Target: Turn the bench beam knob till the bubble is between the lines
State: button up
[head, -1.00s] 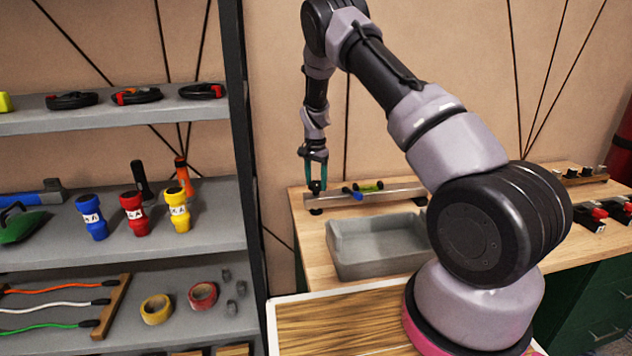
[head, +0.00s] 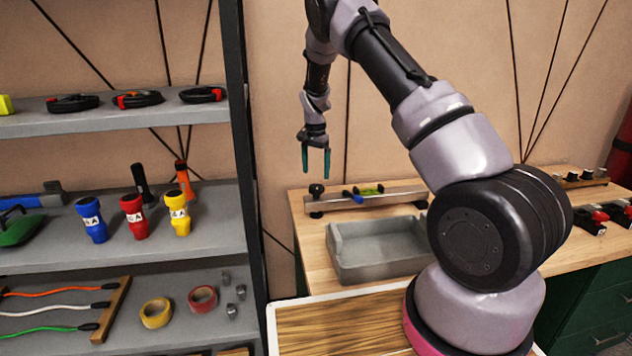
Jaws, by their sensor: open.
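The bench beam (head: 388,199) is a grey metal bar lying along the back of the wooden bench. A black knob (head: 316,189) stands on its left end, above a dark foot. A yellow-green level vial (head: 369,190) sits on the beam near a blue part (head: 353,197). The bubble and its lines are too small to make out. My gripper (head: 316,176) points down with its two teal fingers apart and empty. Its fingertips appear just above the knob in the picture, and I see no contact.
A grey open tray (head: 338,262) stands on the bench (head: 312,240) in front of the beam. Black and red devices (head: 600,215) lie at the right. A shelf rack (head: 243,150) with torches, tapes and cables stands at the left.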

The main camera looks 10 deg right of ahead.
jog(key=shift+r, duration=2.3)
notch_tip(320, 180, up, 15)
jog(key=t+y, duration=0.2)
send_over(316, 186)
jog(key=s+d, duration=0.3)
jog(key=s, duration=0.4)
jog(key=s+d+r+n+t, duration=0.1)
jog(key=s+d+r+n, duration=0.1)
jog(key=s+r, duration=0.85)
jog(key=s+r+n+t, duration=0.1)
jog(key=s+t, duration=0.1)
jog(key=s, duration=0.9)
jog(key=s+r+n+t, duration=0.2)
jog(key=s, duration=1)
jog(key=shift+d+r, duration=0.25)
jog(key=shift+d, duration=0.1)
jog(key=shift+o, duration=0.3)
